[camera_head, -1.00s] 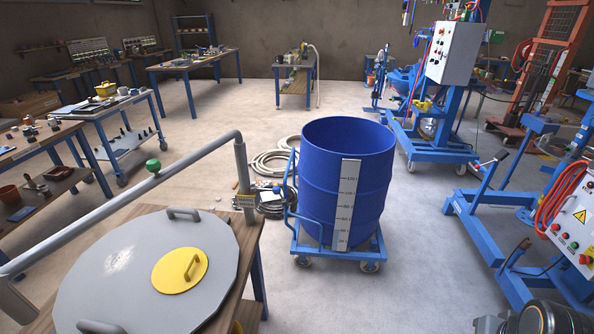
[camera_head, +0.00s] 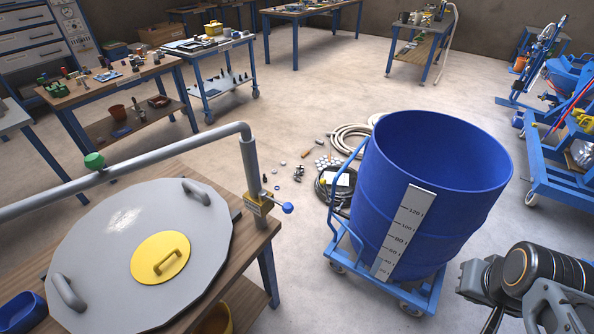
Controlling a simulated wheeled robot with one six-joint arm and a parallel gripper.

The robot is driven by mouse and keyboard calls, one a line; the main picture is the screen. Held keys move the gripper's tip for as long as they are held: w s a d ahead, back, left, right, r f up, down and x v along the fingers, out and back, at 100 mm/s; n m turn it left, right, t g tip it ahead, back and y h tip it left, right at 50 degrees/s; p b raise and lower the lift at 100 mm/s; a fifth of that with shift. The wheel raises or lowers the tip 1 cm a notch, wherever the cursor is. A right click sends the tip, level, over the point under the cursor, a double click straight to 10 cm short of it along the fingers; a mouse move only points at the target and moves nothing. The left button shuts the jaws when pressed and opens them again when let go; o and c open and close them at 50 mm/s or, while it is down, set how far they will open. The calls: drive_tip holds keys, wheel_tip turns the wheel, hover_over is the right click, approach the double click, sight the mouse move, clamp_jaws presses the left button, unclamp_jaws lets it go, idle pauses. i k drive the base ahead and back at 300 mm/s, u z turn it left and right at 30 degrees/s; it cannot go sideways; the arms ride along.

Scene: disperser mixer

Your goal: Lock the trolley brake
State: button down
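The blue trolley (camera_head: 412,291) stands on the concrete floor right of centre, with its push handle (camera_head: 347,188) on the left. It carries a large open blue drum (camera_head: 455,228) with a white volume scale (camera_head: 408,230) on its side. Two casters show, a front one (camera_head: 411,308) and a left one (camera_head: 336,267). A brake lever cannot be made out at this size. Black and grey links of my arm (camera_head: 520,275) show at the lower right, to the right of the trolley. My gripper's fingers are not visible.
A wooden bench (camera_head: 222,258) with a round grey lid (camera_head: 98,262) and a pipe arm stands at the left. Coiled hoses (camera_head: 352,137) and small parts lie behind the trolley. Blue machinery (camera_head: 560,165) is at the right. Floor between bench and trolley is clear.

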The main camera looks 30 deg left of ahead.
sight(329, 202)
drive_tip(key=u, duration=0.95)
drive_tip(key=i, duration=0.9)
drive_tip(key=u, duration=0.95)
